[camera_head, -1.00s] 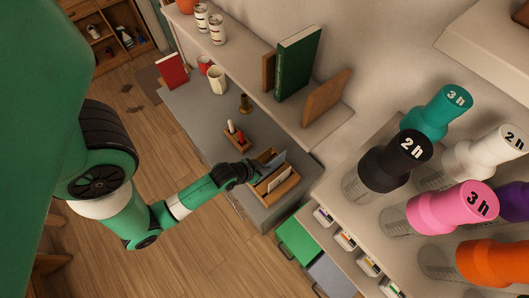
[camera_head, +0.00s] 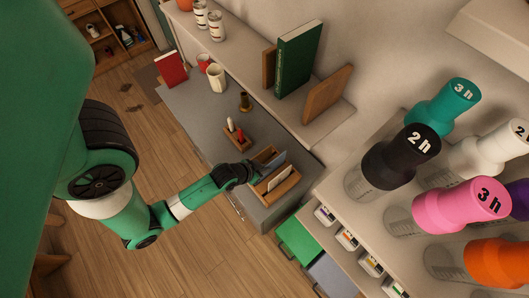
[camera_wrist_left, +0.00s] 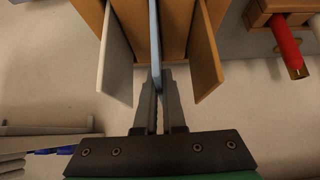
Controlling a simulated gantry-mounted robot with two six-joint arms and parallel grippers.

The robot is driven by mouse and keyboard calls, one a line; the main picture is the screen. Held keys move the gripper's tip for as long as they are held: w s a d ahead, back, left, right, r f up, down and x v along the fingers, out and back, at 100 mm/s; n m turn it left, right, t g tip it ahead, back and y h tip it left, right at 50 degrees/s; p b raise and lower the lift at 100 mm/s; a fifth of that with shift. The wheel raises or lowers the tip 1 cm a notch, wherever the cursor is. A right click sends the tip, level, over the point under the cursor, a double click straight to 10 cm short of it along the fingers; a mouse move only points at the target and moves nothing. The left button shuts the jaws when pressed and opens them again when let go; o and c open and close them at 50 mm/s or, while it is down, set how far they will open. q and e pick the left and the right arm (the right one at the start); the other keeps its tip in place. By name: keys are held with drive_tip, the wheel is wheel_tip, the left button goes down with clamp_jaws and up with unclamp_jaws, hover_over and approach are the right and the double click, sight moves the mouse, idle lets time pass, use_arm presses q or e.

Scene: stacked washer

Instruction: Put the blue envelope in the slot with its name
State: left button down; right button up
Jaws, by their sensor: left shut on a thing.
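The blue envelope (camera_wrist_left: 155,40) shows edge-on as a thin light blue strip in the left wrist view, between the wooden walls of an organizer. My left gripper (camera_wrist_left: 157,82) is shut on its near edge. In the head view the left gripper (camera_head: 248,172) is at the front left side of the wooden organizer (camera_head: 282,191), which sits on the grey counter. The blue envelope (camera_head: 276,164) shows there as a bluish-grey sheet beside the gripper. A white envelope (camera_head: 279,178) stands in the organizer, and in the wrist view a pale sheet (camera_wrist_left: 116,60) stands left of the blue one. No slot name is readable.
A wooden holder with a red and a white item (camera_head: 237,137) stands close behind the organizer. Mugs (camera_head: 216,77) and a red book (camera_head: 171,69) are farther back. A shelf with a green book (camera_head: 298,60) runs along the wall. Bottles (camera_head: 400,157) stand at the right.

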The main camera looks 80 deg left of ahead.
sight(264, 178)
use_arm(q)
drive_tip(key=shift+f+b, duration=1.65)
drive_tip(key=shift+f, duration=0.7)
drive_tip(key=c, duration=0.9)
unclamp_jaws()
drive_tip(key=shift+r, duration=0.1)
drive_tip(key=p+v, duration=0.1)
drive_tip(key=v, duration=1)
drive_tip(key=shift+s+d+r, duration=0.1)
drive_tip(key=shift+s+r, duration=0.05)
